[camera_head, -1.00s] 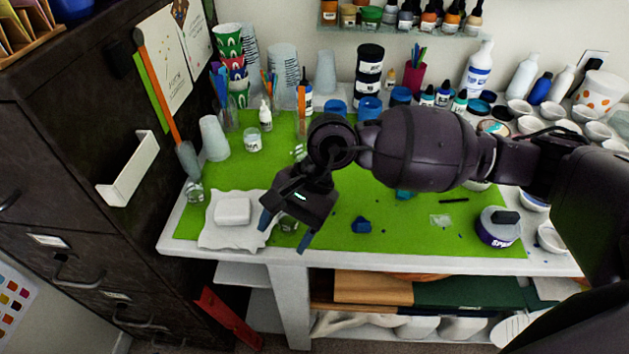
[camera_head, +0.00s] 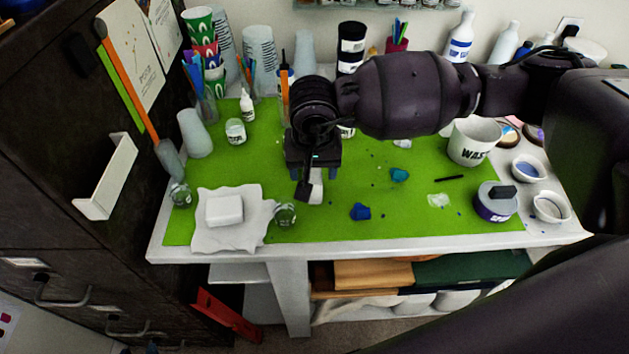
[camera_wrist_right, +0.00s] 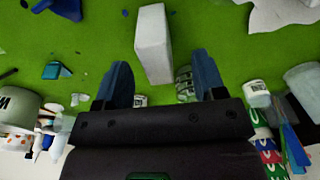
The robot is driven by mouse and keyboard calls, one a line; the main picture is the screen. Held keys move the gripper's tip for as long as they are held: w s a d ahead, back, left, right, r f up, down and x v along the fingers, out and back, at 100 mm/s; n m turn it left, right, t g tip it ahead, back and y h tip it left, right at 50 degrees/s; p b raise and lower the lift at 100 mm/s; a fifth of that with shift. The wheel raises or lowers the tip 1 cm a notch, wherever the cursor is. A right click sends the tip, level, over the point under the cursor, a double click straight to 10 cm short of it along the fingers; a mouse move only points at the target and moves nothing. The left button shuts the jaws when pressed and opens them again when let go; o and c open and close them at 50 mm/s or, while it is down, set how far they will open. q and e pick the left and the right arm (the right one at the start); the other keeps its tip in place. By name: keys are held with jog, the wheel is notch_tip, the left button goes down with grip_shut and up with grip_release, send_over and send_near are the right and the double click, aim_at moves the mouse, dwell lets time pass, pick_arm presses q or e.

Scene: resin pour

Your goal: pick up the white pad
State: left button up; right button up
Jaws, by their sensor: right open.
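A white block-like pad (camera_head: 316,187) is at the middle of the green mat, below my right gripper (camera_head: 313,173) and partly hidden by it. In the right wrist view the pad (camera_wrist_right: 152,45) is a pale upright block. It lies between and beyond the two blue fingers of the right gripper (camera_wrist_right: 160,62), which are apart. I cannot tell whether either finger touches it. A second white block (camera_head: 224,210) lies on a crumpled white cloth (camera_head: 204,240) at the mat's left. My left gripper is not in view.
A small glass jar (camera_head: 285,215) stands between the cloth and the gripper. Blue (camera_head: 360,212) and teal (camera_head: 399,174) lumps lie to the right. A white waste cup (camera_head: 474,141) and a purple-sided round container (camera_head: 496,202) stand farther right. The mat's front middle is mostly clear.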

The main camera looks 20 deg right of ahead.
aim_at(314, 172)
jog(key=shift+w+d+f, duration=0.15)
jog(key=shift+f, duration=1.15)
jog(key=shift+w+d+f, duration=0.1)
jog(key=shift+w+f, duration=0.05)
jog(key=shift+f, duration=1.15)
jog(key=shift+c, duration=0.3)
jog(key=c, duration=1)
jog(key=shift+r, duration=0.1)
notch_tip(314, 172, up, 20)
jog(key=shift+f, duration=0.1)
